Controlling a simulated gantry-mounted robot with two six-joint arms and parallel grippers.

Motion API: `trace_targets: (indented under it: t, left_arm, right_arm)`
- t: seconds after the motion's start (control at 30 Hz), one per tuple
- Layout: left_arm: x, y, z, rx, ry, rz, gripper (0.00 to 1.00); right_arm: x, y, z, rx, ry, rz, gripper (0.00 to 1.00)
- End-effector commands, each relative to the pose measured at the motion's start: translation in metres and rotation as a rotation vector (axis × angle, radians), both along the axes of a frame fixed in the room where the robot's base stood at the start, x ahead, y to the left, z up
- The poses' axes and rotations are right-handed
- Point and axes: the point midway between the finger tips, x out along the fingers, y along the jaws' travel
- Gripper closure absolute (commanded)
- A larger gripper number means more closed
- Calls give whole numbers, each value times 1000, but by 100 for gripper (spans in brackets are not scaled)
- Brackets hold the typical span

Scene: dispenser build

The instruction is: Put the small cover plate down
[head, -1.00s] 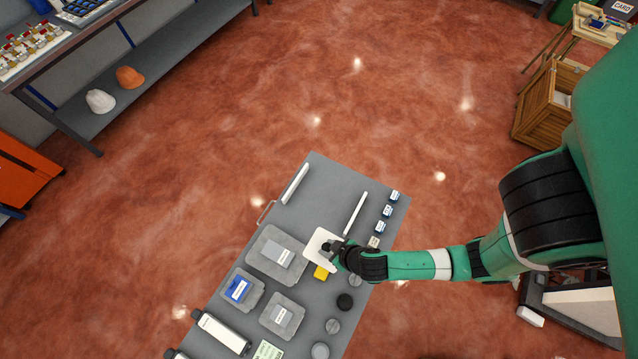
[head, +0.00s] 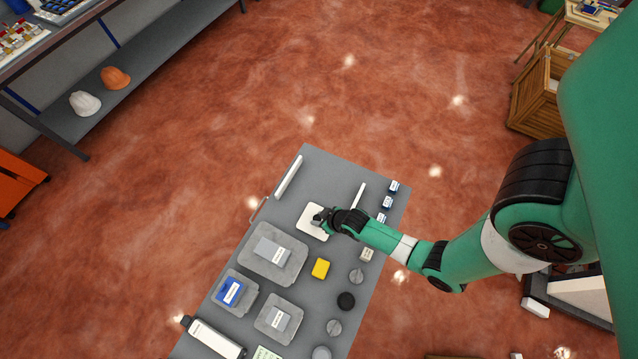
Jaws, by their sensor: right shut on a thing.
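The small cover plate (head: 309,224) is a white, flat piece with rounded corners, over the upper part of the grey table (head: 340,180). My right gripper (head: 318,219) is shut on the plate's upper right edge. Whether the plate touches the table or hangs just above it I cannot tell. The fingertips are small and partly hidden by my wrist. My left gripper is out of view.
Left of the plate lies a white bar (head: 288,178); right of it, a second bar (head: 359,195) and small blue labelled boxes (head: 387,202). Below are a grey tray (head: 257,265), a yellow block (head: 320,268) and round dark parts (head: 345,301). Bare table surrounds the plate's upper side.

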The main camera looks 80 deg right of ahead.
Motion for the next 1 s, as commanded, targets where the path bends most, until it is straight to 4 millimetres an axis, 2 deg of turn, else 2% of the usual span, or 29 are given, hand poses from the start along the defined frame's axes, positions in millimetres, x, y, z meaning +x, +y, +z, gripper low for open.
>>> trace_targets:
  t: [0.03,0.37,0.4,0.53,0.83,1.0]
  left_arm:
    - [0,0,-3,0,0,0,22]
    - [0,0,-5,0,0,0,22]
    - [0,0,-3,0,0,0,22]
    - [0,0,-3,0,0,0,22]
    - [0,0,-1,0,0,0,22]
    - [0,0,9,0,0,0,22]
  right_arm:
    - [0,0,-5,0,-1,0,100]
    - [0,0,-8,-1,-2,0,100]
    - [0,0,-6,0,-1,0,55]
    - [0,0,-6,0,-1,0,32]
    - [0,0,-4,0,-1,0,32]
    - [-9,5,15,0,-1,0,32]
